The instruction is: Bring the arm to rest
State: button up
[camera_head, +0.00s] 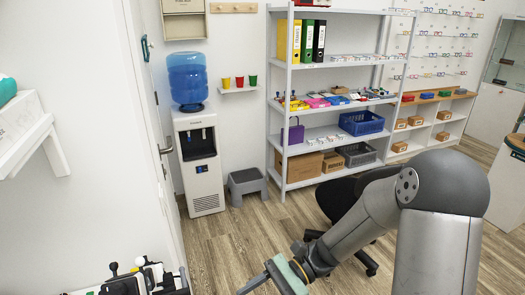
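My arm (365,222) reaches in from the lower right, bends at a dark rounded joint and slopes down to the left. My gripper (276,278) is at the bottom edge of the view, low over the wood floor. It has pale green and grey parts. Its lower end is cut off by the frame, so I cannot tell whether its fingers are open or shut. I see nothing held in the part that shows.
A black swivel chair (345,195) stands just behind my arm. A water dispenser (198,150), a grey step stool (247,184) and a white shelf (328,65) line the back wall. Dark equipment (135,284) is at the lower left. The floor (225,235) left of my arm is clear.

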jog(key=s+d+r+n+t+h, duration=0.2)
jog(key=s+d+n+t+h, duration=0.2)
jog(key=d, duration=0.4)
jog(key=s+d+r+n+t+h, duration=0.2)
jog(key=s+d+n+t+h, duration=0.2)
jog(key=d+n+h, duration=0.3)
jog(key=shift+d+h, duration=0.7)
jog(key=shift+h, duration=0.4)
jog(key=shift+s+r, duration=0.1)
